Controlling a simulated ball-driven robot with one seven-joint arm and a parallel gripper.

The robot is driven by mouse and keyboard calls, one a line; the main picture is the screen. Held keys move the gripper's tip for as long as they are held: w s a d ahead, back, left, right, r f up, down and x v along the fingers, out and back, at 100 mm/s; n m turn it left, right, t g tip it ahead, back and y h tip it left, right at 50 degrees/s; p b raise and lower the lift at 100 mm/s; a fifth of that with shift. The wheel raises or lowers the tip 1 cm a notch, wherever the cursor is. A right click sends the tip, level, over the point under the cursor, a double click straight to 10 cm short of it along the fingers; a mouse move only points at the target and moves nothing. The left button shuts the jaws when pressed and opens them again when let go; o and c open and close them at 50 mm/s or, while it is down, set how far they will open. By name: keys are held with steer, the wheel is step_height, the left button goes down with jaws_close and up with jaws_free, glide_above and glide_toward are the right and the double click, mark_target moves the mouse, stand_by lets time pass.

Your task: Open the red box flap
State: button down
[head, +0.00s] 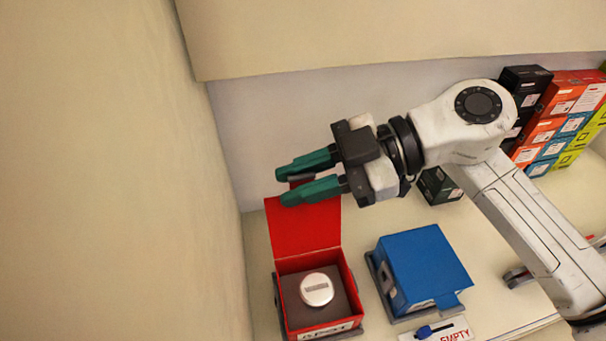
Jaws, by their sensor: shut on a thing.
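The red box (351,287) stands on the table at the lower middle of the head view. Its red flap (304,231) is raised and leans back, so the inside shows. A round silver lid-like thing (317,289) sits on dark padding in the box. My gripper (283,187) is at the flap's upper edge, with its green fingers pointing left. The fingers cover some of the flap's top edge.
A closed blue box (424,268) stands right of the red box. A label card reading EMPTY (455,334) lies in front of it. Stacked small boxes (560,110) stand at the right. A beige wall (110,180) rises close on the left, and an overhang (400,35) spans the top.

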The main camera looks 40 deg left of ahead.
steer(key=shift+w, duration=0.2)
steer(key=c, duration=1.1)
jaws_free()
steer(key=shift+s, duration=0.1)
steer(key=v, duration=1)
steer(key=shift+w+d+r, duration=0.15)
steer(key=shift+w+d, duration=0.15)
